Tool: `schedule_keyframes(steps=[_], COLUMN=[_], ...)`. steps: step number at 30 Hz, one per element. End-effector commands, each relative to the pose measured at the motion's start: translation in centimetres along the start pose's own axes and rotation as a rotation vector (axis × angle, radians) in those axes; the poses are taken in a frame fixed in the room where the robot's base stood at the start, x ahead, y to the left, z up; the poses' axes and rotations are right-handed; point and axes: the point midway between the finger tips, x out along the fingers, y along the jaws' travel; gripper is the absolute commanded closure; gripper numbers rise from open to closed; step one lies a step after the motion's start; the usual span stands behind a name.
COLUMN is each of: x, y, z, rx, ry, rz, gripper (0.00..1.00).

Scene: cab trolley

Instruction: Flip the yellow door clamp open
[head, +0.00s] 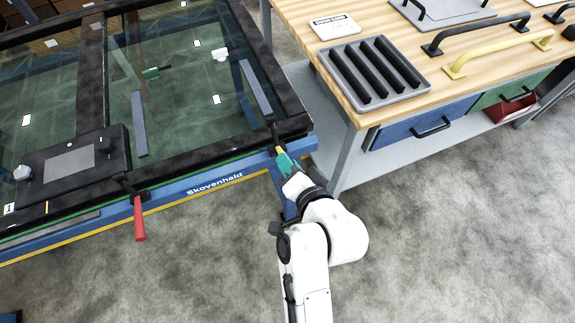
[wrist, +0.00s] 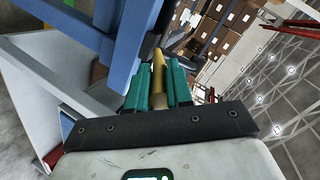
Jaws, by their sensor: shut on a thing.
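The yellow door clamp (head: 279,149) sits at the right front corner of the black-framed glass door (head: 296,126), which lies on a blue trolley (head: 262,166). My gripper (head: 284,158) is at this corner, with its teal fingers around the yellow handle. In the wrist view the yellow handle (wrist: 158,80) stands between the teal fingers (wrist: 158,88), pointing away from my palm. The fingers are shut on it. The clamp's base is mostly hidden by the fingers and frame. A red clamp (head: 139,217) hangs down from the front edge further left.
A wooden workbench (head: 455,62) stands to the right with a grey slotted tray (head: 374,73), black handles and a yellow handle (head: 497,54) on it. Blue and green drawers are below. The concrete floor in front is clear.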

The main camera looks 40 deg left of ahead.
Motion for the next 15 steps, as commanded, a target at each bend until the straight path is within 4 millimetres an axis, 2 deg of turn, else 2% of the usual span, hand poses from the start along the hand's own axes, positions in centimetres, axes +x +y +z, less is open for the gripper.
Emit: schedule_keyframes(steps=[1, 15], x=[0.2, 0.3], y=[1.1, 2.3], z=[0.4, 1.2], rx=[0.000, -0.009], ry=[0.022, 0.143], rz=[-0.023, -0.203], gripper=[1.00, 1.00])
